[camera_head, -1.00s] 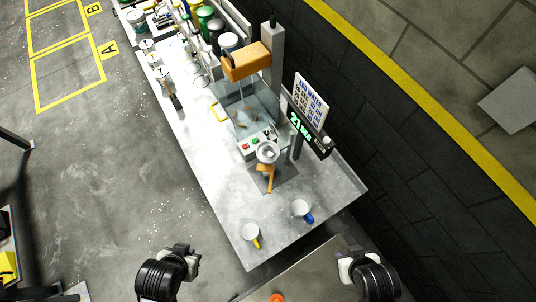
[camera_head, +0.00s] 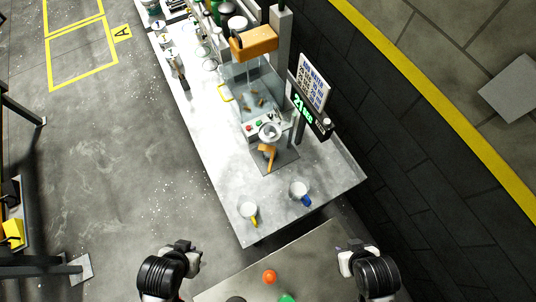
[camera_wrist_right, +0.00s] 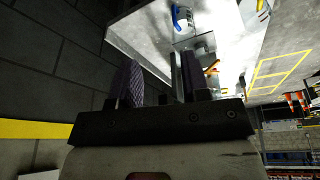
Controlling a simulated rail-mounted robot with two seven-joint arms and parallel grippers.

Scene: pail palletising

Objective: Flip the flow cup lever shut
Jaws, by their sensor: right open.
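The flow cup (camera_head: 269,131) is a small silver cup on a stand on the steel bench. Its orange lever (camera_head: 268,152) hangs on the near side, below the cup. The lever also seems to show as a small orange piece in the right wrist view (camera_wrist_right: 212,69). My left gripper (camera_head: 190,256) is at the lower left, well apart from the cup; its jaws are too small to read. My right gripper (camera_head: 350,256) is at the lower right, also apart from it. In the right wrist view its fingers (camera_wrist_right: 157,72) are apart with nothing between them.
A white cup with a yellow handle (camera_head: 248,211) and one with a blue handle (camera_head: 300,191) stand at the bench's near end. A lit display (camera_head: 309,113) and sign stand right of the flow cup. A grey surface with an orange knob (camera_head: 269,277) lies nearest me.

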